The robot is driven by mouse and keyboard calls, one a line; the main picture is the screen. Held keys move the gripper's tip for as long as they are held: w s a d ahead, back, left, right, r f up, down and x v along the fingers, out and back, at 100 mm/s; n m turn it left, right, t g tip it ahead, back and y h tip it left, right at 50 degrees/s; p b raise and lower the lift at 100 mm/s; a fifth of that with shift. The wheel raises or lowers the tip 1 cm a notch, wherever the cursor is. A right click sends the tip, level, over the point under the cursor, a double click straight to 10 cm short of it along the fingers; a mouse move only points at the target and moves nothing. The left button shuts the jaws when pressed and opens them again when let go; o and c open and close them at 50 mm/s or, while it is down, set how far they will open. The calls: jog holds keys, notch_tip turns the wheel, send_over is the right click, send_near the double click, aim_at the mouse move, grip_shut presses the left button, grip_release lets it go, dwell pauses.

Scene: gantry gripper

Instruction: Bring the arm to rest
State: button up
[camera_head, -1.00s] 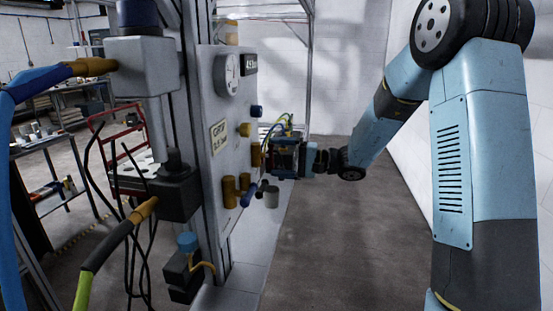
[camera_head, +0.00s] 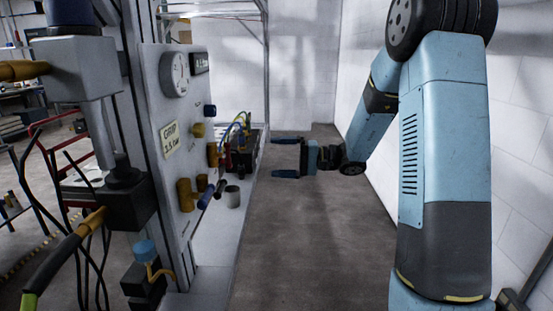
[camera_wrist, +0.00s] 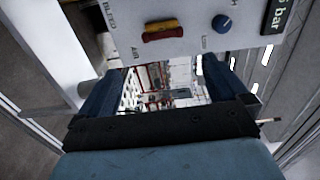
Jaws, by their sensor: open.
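My gripper (camera_head: 285,157) is in the middle of the head view, at the end of my blue arm. Its two blue fingers are spread apart and point left toward the grey panel. Nothing shows between them, and open floor separates them from the panel. In the wrist view, the two dark blue fingers of my gripper (camera_wrist: 160,92) stand wide apart with no object held. My arm (camera_head: 445,160) fills the right side of the head view, bent at a black joint at the top.
The grey panel (camera_head: 160,110) with a gauge, knobs and brass fittings stands left of my gripper. A white wall (camera_head: 510,110) is close on the right. The floor (camera_head: 300,240) between is clear.

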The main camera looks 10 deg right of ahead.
jog(key=s+r+n+g+h, duration=0.3)
jog(key=s+h, duration=0.5)
jog(key=s, duration=1)
jog(key=s+d+r+m+t+h, duration=0.1)
jog(key=s+d+r+t+h, duration=0.2)
jog(key=s+d+h, duration=0.6)
jog(key=s+d+t, duration=0.2)
jog(key=s, duration=0.2)
jog(key=shift+r+h, duration=0.2)
jog(key=shift+h, duration=0.2)
